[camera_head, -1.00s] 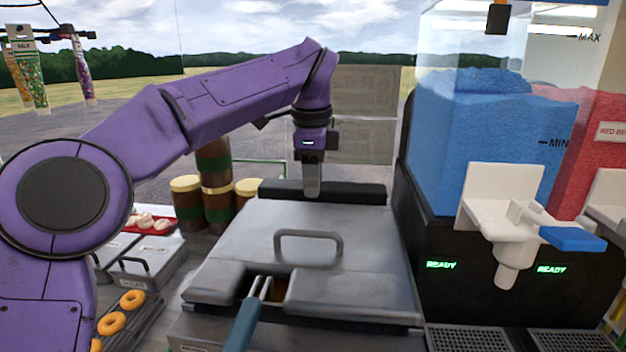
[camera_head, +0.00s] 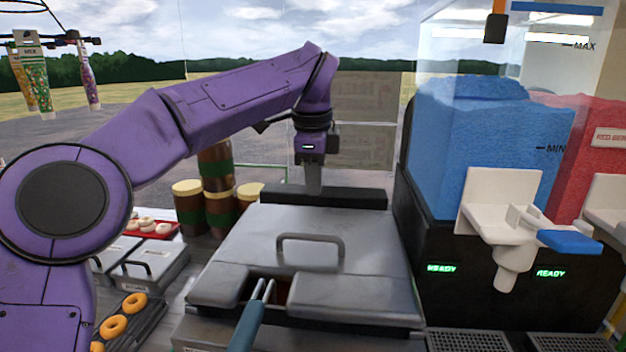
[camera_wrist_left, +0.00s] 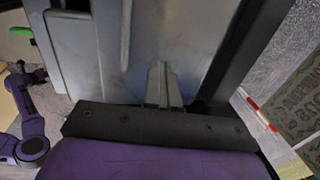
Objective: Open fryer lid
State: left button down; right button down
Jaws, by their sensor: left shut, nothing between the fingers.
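The fryer lid (camera_head: 350,263) is a grey metal cover lying flat and closed on the fryer. Its loop handle (camera_head: 310,240) stands up near its middle. A basket handle with a teal grip (camera_head: 246,325) sticks out through the notch in the lid's front edge. My left gripper (camera_head: 313,192) is shut and empty, pointing down at the lid's far edge, by the black box at the back. In the left wrist view its fingers (camera_wrist_left: 163,72) show against the grey lid surface (camera_wrist_left: 185,30). I cannot tell whether they touch it. My right gripper is not in view.
The slush machine (camera_head: 490,130) with blue and red tanks stands close on the right. Brown jars (camera_head: 190,208) stand left of the fryer. Lidded metal containers (camera_head: 150,265), a red tray (camera_head: 165,231) and doughnuts (camera_head: 113,327) lie on the left.

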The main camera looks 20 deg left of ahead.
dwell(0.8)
pick_arm(q)
jog(key=c, duration=1.1)
grip_release()
jog(key=r+p, duration=0.1)
jog(key=r, duration=0.2)
jog(key=s+r+p, duration=0.1)
jog(key=r, duration=0.3)
jog(key=r+p, duration=0.1)
jog(key=r, duration=0.2)
jog(key=shift+s+d+r+p, duration=0.2)
jog(key=shift+s+p, duration=0.1)
jog(key=shift+s, duration=0.05)
